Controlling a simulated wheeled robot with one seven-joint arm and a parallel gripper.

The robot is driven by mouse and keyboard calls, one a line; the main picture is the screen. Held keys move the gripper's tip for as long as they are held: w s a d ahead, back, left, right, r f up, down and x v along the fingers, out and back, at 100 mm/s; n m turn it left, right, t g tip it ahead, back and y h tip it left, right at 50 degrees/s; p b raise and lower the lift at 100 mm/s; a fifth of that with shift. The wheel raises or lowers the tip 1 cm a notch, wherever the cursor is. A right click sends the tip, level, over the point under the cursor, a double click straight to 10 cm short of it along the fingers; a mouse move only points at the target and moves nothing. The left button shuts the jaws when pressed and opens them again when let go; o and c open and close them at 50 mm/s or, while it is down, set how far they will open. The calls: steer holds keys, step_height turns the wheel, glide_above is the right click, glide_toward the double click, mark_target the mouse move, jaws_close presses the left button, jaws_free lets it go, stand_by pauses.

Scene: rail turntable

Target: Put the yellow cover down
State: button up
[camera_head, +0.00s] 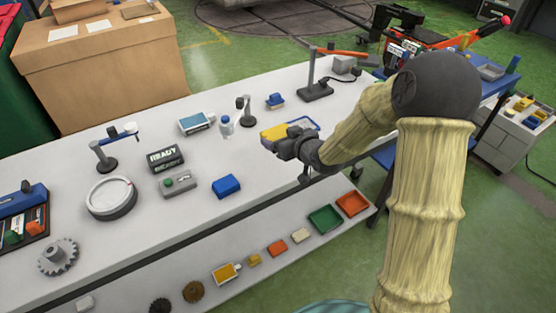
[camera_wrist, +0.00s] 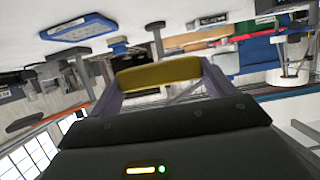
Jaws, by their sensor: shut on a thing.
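The yellow cover (camera_head: 272,135) is in my gripper (camera_head: 284,142) over the right part of the long white table in the head view. In the wrist view the cover (camera_wrist: 158,74) spans between the two fingers of my gripper (camera_wrist: 160,84), which is shut on it. I cannot tell how far the cover is above the table top. A blue-rimmed flat piece (camera_head: 312,123) shows just behind and right of the cover; a blue flat piece (camera_wrist: 78,27) also shows at the upper left of the wrist view.
On the white table (camera_head: 200,220), a small bottle (camera_head: 226,126), a dark stand (camera_head: 247,110) and a blue block (camera_head: 226,186) stand left of my gripper. A lamp-like stand (camera_head: 316,88) is behind. A lower shelf holds green (camera_head: 325,218) and orange (camera_head: 352,203) trays.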

glide_above(283, 168)
steer(key=shift+f, duration=2.85)
steer(key=shift+f, duration=1.9)
steer(key=shift+f, duration=0.2)
steer(key=o, duration=1.1)
